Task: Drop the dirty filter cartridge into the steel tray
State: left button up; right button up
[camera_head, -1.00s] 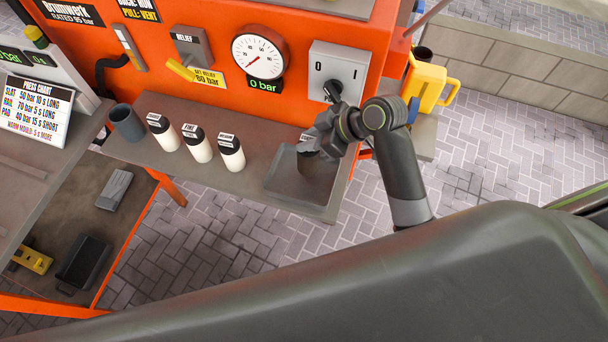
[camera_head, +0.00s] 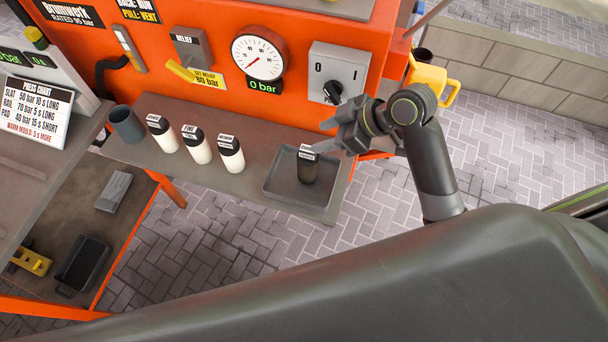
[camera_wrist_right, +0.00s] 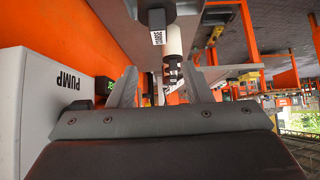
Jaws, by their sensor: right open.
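The dirty filter cartridge (camera_head: 308,170), dark with a white label on top, stands upright inside the steel tray (camera_head: 283,199) at the right end of the grey shelf. My right gripper (camera_head: 327,135) is open and empty, just above and to the right of the cartridge, clear of it. In the right wrist view the open fingers of my right gripper (camera_wrist_right: 161,86) stand wide apart. A white cylinder with a dark end (camera_wrist_right: 173,42) shows beyond them. My left gripper is not in view.
Three white cartridges with dark tops (camera_head: 196,146) stand in a row left of the tray. A grey cup (camera_head: 127,122) stands at the shelf's left end. The orange press panel behind holds a gauge (camera_head: 258,58) and a rotary switch (camera_head: 333,92) close to my right gripper.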

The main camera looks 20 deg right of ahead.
jog(key=v, duration=1.2)
dwell(0.6)
